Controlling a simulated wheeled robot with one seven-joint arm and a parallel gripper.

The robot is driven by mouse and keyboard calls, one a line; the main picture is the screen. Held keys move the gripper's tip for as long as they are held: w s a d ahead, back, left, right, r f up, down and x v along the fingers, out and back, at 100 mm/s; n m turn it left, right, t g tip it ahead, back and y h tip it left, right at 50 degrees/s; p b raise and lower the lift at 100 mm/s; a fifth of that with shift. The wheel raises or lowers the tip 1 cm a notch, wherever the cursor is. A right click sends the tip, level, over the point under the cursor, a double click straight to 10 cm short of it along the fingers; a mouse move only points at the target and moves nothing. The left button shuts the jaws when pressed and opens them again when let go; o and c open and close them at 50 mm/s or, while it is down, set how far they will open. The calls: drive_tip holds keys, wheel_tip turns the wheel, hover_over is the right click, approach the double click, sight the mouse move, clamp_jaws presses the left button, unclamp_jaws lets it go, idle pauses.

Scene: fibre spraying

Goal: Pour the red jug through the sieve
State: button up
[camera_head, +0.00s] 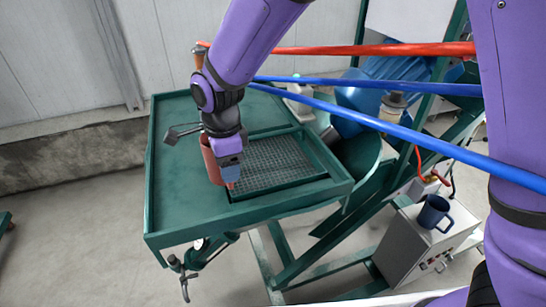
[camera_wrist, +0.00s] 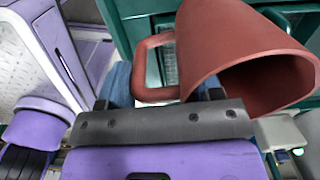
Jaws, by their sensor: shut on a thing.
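The red jug (camera_head: 211,160) is in my gripper (camera_head: 230,178), over the left edge of the sieve (camera_head: 275,165) in the head view. The sieve is a dark mesh set in the green tray (camera_head: 180,195). No stream shows.
A dark blue mug (camera_head: 434,212) stands on a grey box (camera_head: 405,245) at the lower right. Red and blue hoses (camera_head: 400,125) cross the upper right. A dark metal fitting (camera_head: 180,133) stands on the tray's left part. The tray's front left is bare.

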drive_tip(key=d+y, duration=0.1)
drive_tip(key=y, duration=0.1)
drive_tip(key=w+d+g+y, duration=0.1)
drive_tip(key=d+y, duration=0.1)
drive_tip(key=d+g+y, duration=0.1)
drive_tip(key=d+y, duration=0.1)
drive_tip(key=shift+w+y+p, duration=0.35)
drive_tip(key=shift+w+y, duration=0.05)
idle(0.5)
drive_tip(key=shift+w+d+f+g+y+p, duration=0.1)
drive_tip(key=shift+d+f+g+y+p, duration=0.25)
drive_tip(key=shift+y, duration=0.45)
drive_tip(key=shift+d+r+g+y+p, duration=0.1)
drive_tip(key=shift+r+g+y+p, duration=0.15)
drive_tip(key=shift+r+y+p, duration=0.45)
idle(0.6)
drive_tip(key=shift+w+d+f+g+y, duration=0.1)
drive_tip(key=shift+d+f+g+y, duration=0.15)
drive_tip(key=shift+f+y, duration=0.45)
drive_tip(key=shift+w+d+f+g+y, duration=0.1)
drive_tip(key=shift+f+g+y, duration=0.2)
drive_tip(key=shift+y, duration=0.7)
idle(0.4)
drive_tip(key=shift+w+d+r+y, duration=0.1)
drive_tip(key=shift+d+r+y, duration=0.05)
drive_tip(key=shift+d+y, duration=0.3)
drive_tip(key=shift+w+d+r+y, duration=0.1)
drive_tip(key=shift+d+r+y, duration=0.05)
drive_tip(key=shift+d+y, duration=0.25)
idle(0.6)
